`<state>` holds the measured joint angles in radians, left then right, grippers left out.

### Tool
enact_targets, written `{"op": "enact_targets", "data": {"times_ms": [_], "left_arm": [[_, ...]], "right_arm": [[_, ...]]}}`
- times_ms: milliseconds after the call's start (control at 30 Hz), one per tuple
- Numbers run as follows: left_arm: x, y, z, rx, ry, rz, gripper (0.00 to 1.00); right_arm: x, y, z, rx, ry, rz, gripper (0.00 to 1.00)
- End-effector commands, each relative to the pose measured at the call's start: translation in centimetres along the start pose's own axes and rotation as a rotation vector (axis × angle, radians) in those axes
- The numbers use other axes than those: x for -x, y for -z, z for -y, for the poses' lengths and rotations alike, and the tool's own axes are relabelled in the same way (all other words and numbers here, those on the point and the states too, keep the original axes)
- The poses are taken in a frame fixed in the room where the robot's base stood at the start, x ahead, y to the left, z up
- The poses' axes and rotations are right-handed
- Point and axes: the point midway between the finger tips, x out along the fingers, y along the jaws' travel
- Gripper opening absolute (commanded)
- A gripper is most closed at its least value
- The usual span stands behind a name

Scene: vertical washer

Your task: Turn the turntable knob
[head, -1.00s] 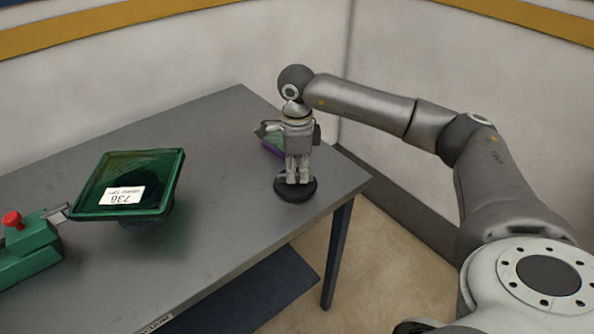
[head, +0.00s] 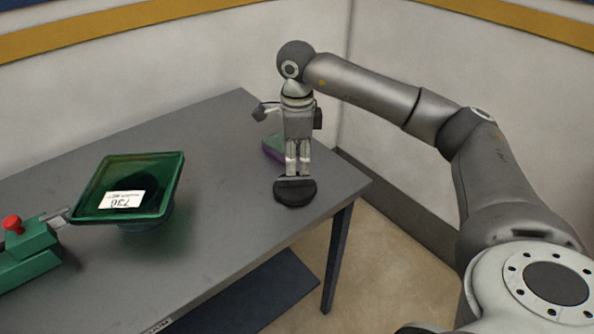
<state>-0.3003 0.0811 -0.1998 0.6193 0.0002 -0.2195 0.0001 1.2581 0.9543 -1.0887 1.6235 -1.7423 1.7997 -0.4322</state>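A round black knob (head: 295,193) with a raised bar across its top sits on the grey table near its right corner. My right gripper (head: 298,172) points straight down above it, its two fingers close together at the bar. I cannot tell whether the fingertips touch the bar or how far apart they are. A square green tray (head: 158,208) with a white label marked 736 stands on a round base at the left of the table. My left gripper is not in view.
A green device with a red button (head: 13,223) stands at the table's left edge, beside the tray. A small green and purple object (head: 272,150) lies partly hidden behind my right gripper. The grey table (head: 215,185) is clear between tray and knob. Walls close in behind.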

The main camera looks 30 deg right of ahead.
Motion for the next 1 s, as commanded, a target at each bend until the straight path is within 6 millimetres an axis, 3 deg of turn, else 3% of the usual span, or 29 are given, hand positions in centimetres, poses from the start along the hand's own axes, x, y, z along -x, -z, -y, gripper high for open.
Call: {"op": "enact_targets", "data": {"times_ms": [100,333,1000], "left_arm": [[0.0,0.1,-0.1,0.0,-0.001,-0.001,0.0],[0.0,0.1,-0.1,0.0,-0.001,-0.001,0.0],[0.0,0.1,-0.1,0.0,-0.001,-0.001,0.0]], "right_arm": [[2.8,-0.1,0.1,0.0,0.004,0.003,0.32],[6.2,-0.1,0.1,0.0,0.002,0.001,0.32],[6.9,0.0,0.0,0.0,0.0,0.0,0.32]]}}
